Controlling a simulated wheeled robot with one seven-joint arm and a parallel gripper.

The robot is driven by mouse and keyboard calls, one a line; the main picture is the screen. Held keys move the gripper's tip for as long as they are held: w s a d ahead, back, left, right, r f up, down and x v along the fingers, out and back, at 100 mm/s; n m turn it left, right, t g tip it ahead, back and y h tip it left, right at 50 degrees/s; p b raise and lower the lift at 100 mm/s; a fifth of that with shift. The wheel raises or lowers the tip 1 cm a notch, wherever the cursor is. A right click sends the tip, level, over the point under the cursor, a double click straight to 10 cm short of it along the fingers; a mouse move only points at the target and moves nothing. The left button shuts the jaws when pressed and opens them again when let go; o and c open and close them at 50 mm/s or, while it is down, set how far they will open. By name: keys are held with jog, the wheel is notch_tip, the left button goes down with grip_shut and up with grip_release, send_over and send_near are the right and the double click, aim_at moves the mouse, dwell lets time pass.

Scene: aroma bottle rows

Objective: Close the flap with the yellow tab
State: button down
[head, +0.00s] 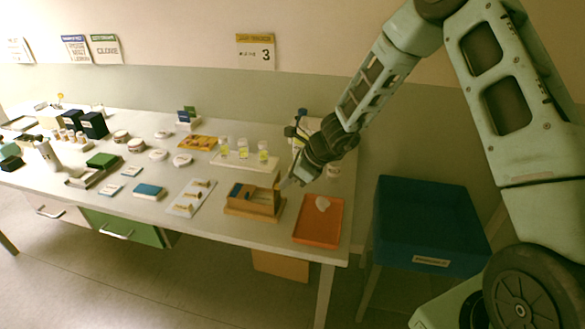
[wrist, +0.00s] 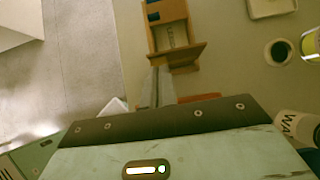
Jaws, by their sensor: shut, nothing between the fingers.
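A small wooden box (head: 262,198) stands on a wooden base near the front edge of the table, left of the orange tray. In the wrist view the wooden box (wrist: 152,22) is at the top, with a wooden flap or ledge (wrist: 183,53) across its near end. I cannot make out a yellow tab, nor tell the flap's exact angle. My gripper (head: 284,184) is shut and empty, at the right end of the box. Its fingers also show in the wrist view (wrist: 157,80), just below the ledge; I cannot tell whether they touch it.
The orange tray (head: 305,232) holds a pale lump. A white board (head: 184,205) with small brass-coloured pieces lies left of the box. Small bottles stand on a pale stand (head: 230,162) behind. A blue bin (head: 405,222) is right of the table. A green drawer (head: 105,222) is under it.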

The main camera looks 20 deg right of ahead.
jog(key=p, duration=0.1)
jog(key=a+h+p, duration=0.1)
jog(key=p, duration=0.1)
jog(key=shift+w+a+r+g, duration=0.15)
jog(key=shift+w+r+g, duration=0.25)
jog(key=shift+w+a+p, duration=0.3)
jog(key=shift+a+p, duration=0.15)
jog(key=shift+p, duration=0.25)
jog(key=shift+w+a+f+p, duration=0.3)
jog(key=shift+w+a, duration=0.3)
jog(key=shift+a, duration=0.25)
jog(key=shift+w+a+f+p, duration=0.3)
jog(key=shift+w+a, duration=0.35)
jog(key=shift+a, duration=0.25)
jog(key=shift+w+a+f+p, duration=0.3)
jog(key=shift+w+a, duration=0.3)
jog(key=shift+a, duration=0.25)
jog(key=shift+w+a+f, duration=0.35)
jog(key=shift+a+f, duration=0.15)
jog(key=shift+f, duration=0.05)
jog(key=shift+w+a+f, duration=0.35)
jog(key=shift+a+f, duration=0.1)
jog(key=shift+f, duration=0.1)
jog(key=shift+b, duration=0.3)
